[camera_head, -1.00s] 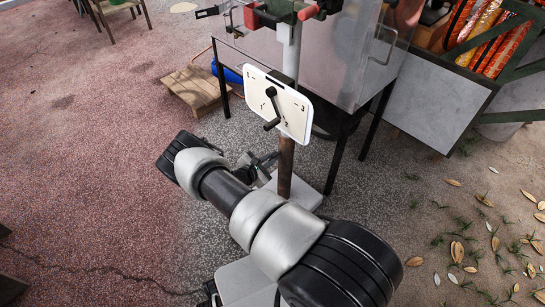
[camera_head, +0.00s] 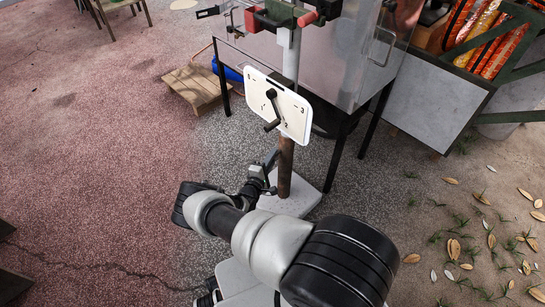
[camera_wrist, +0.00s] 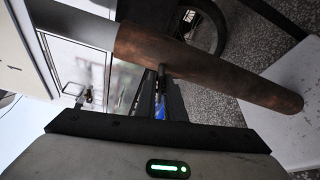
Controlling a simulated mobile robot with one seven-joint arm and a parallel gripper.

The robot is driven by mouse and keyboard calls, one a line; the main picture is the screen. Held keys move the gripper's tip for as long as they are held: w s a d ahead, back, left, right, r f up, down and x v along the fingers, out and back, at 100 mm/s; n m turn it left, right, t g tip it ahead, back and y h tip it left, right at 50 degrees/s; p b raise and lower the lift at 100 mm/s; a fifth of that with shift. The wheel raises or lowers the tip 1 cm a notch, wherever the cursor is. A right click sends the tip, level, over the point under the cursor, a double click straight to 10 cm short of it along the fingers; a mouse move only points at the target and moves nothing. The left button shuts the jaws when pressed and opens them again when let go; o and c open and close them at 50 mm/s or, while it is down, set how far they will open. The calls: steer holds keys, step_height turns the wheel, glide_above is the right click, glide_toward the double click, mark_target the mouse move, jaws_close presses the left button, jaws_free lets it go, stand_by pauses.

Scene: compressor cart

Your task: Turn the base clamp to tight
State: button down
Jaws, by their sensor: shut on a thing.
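The rusty brown post (camera_head: 285,165) stands upright on a pale base slab (camera_head: 293,201). In the wrist view the post (camera_wrist: 220,68) crosses from upper left to right, close in front of my gripper. A short dark pin (camera_wrist: 163,72), seemingly the base clamp's handle, sticks out from the post. My gripper (camera_wrist: 161,92) is shut on it, its narrow fingers end-on at the post; the fingers hide most of the pin. In the head view my gripper (camera_head: 268,180) is just left of the post's lower part. The clamp's tight mark is not visible.
Above on the post is a white dial plate (camera_head: 292,112) with numbers and a dark crank handle (camera_head: 271,108). A clear-walled cabinet (camera_head: 335,60) on dark legs stands behind. A wooden pallet (camera_head: 195,88) lies at the left. Floor to the left is open.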

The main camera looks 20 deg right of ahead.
steer(key=shift+m+t+h+b, duration=0.35)
steer(key=shift+m+b, duration=0.2)
steer(key=shift+m, duration=0.55)
steer(key=c, duration=1.9)
jaws_free()
steer(key=shift+c, duration=0.2)
